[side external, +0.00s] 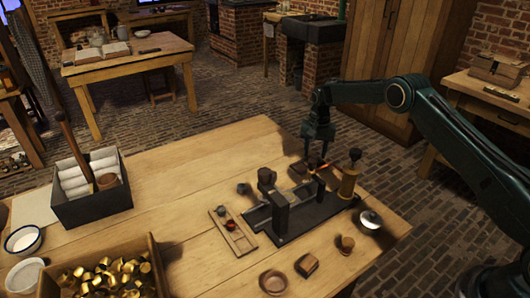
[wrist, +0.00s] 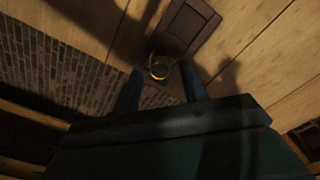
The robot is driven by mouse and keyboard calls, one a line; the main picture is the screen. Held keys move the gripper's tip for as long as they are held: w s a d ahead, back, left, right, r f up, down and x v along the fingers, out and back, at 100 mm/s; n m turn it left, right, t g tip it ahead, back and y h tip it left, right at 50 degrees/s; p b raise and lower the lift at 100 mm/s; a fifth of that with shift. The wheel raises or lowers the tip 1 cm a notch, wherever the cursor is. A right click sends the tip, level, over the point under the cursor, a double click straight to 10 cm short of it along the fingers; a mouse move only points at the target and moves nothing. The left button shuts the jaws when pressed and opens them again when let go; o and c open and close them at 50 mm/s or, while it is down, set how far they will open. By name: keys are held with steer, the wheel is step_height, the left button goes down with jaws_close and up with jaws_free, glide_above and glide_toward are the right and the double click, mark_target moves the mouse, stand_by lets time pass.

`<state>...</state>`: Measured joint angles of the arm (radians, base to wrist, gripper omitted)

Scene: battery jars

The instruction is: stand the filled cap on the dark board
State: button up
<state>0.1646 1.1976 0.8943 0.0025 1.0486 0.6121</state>
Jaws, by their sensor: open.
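The cap is not clearly visible in the side view.
The left bench middle is clear.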

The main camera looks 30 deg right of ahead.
step_height(320, 180, up, 11)
stand_by(0.5)
stand_by(0.5)
steer(key=s+a+r+n+t, duration=0.1)
steer(key=s+a+r+n, duration=0.15)
steer(key=s+r, duration=0.75)
steer(key=s+a+r+n+t, duration=0.2)
steer(key=s+a+r, duration=0.2)
steer(key=s+r, duration=0.7)
steer(key=s+a+n+t, duration=0.1)
steer(key=s+a+n, duration=0.1)
steer(key=s, duration=1)
steer(key=s+a+f+n+t, duration=0.1)
steer(key=s+a+n, duration=0.1)
steer(key=s, duration=1)
steer(key=shift+t, duration=0.3)
